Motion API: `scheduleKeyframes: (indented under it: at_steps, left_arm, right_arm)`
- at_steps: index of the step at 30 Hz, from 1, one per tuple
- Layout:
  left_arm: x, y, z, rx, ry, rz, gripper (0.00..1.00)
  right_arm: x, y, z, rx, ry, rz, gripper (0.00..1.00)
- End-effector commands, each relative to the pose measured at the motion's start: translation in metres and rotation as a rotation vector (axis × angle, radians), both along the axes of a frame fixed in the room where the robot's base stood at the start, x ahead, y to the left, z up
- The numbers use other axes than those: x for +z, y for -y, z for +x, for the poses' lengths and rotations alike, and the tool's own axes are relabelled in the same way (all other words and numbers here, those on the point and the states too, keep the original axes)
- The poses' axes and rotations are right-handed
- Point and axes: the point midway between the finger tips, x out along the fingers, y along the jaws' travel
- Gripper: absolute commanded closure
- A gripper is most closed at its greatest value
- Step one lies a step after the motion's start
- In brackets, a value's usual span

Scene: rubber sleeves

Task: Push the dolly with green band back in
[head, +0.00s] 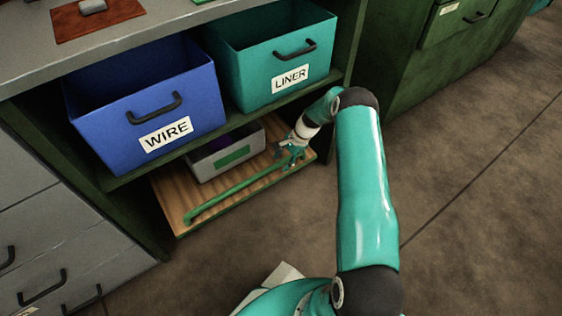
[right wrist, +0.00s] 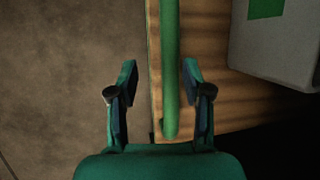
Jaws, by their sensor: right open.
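The dolly is a flat wooden board (head: 172,195) that sticks out from under the cabinet's lowest shelf; its striped wood also shows in the right wrist view (right wrist: 215,95). A green bar (head: 232,190) runs along its front edge. My right gripper (head: 291,153) is at the bar's right end. In the right wrist view my right gripper (right wrist: 159,68) is open, with the green bar (right wrist: 169,70) between its fingers and gaps visible on both sides. A grey bin (head: 228,150) with a green label stands on the board, something purple inside. My left gripper is not in view.
A blue WIRE bin (head: 147,108) and a teal LINER bin (head: 272,60) stand on the shelf (head: 240,123) above the dolly. Grey drawers (head: 45,235) are at left, a green cabinet (head: 415,65) at right. The floor (head: 470,215) at right is clear.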

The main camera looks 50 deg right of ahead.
Motion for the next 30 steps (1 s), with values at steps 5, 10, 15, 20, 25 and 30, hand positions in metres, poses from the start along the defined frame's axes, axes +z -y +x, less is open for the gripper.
scheduleKeyframes:
  at_steps: [5, 10, 15, 20, 25, 30]
  left_arm:
    - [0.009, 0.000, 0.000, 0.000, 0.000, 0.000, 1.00]
    - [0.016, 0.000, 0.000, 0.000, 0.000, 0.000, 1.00]
    - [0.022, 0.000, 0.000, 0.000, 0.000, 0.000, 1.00]
    - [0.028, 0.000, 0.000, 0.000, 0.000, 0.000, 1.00]
    - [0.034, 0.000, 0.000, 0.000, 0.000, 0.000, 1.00]
    - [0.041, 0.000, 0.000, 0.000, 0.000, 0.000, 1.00]
  right_arm:
    - [0.014, 0.004, -0.003, 0.000, 0.000, 0.001, 0.50]
    - [0.025, 0.008, -0.006, 0.000, 0.000, 0.001, 0.50]
    - [0.036, 0.012, -0.009, 0.000, 0.000, 0.000, 0.50]
    - [0.046, 0.016, -0.012, 0.000, 0.000, 0.000, 0.50]
    - [0.057, 0.020, -0.015, 0.000, 0.000, 0.000, 0.50]
    - [0.067, 0.024, -0.019, 0.001, 0.000, 0.000, 0.50]
